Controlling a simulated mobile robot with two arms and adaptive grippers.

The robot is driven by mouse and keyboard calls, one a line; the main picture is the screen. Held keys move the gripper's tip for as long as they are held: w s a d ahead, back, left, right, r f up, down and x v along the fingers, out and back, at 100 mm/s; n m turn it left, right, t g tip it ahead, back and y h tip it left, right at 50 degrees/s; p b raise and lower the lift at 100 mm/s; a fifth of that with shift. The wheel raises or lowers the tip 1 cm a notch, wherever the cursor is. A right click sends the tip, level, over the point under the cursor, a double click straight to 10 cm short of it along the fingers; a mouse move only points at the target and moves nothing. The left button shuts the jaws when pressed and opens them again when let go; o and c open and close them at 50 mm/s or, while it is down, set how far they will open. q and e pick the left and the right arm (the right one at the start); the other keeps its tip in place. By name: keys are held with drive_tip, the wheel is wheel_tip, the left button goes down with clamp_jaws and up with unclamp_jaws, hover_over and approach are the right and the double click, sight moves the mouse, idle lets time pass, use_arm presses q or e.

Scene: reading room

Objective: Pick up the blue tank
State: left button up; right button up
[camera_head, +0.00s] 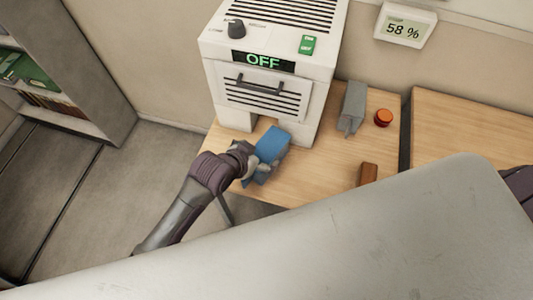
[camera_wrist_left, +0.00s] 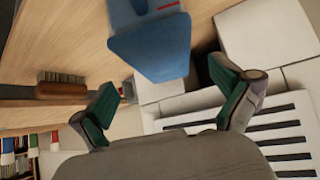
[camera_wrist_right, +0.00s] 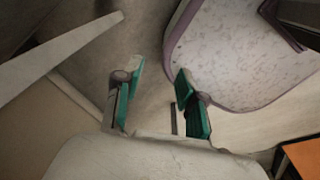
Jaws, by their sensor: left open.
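The blue tank (camera_head: 273,144) sits at the front of the wooden table, just before the opening at the base of a white machine. In the left wrist view the blue tank (camera_wrist_left: 152,48) shows at the top, ahead of the fingertips. My left gripper (camera_head: 246,160) is at the tank's near left side in the head view. Its fingers (camera_wrist_left: 163,76) are spread, with no tank gripped; I cannot tell whether they touch it. My right gripper (camera_wrist_right: 160,70) is open and empty, away from the tank; it does not show in the head view.
The white machine (camera_head: 222,88) reads OFF and stands behind the tank. A grey container (camera_head: 354,104), an orange-red round object (camera_head: 383,118) and a brown brush (camera_head: 367,175) are to the right on the table (camera_head: 325,168). A bookshelf (camera_head: 75,60) stands at the left.

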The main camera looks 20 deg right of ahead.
sight(265, 150)
use_arm(q)
drive_tip(key=shift+p+x, duration=0.35)
drive_tip(key=shift+x, duration=2.6)
drive_tip(key=shift+w, duration=0.1)
drive_tip(key=shift+a, duration=0.1)
drive_tip(key=c, duration=1.9)
drive_tip(key=shift+r, duration=0.15)
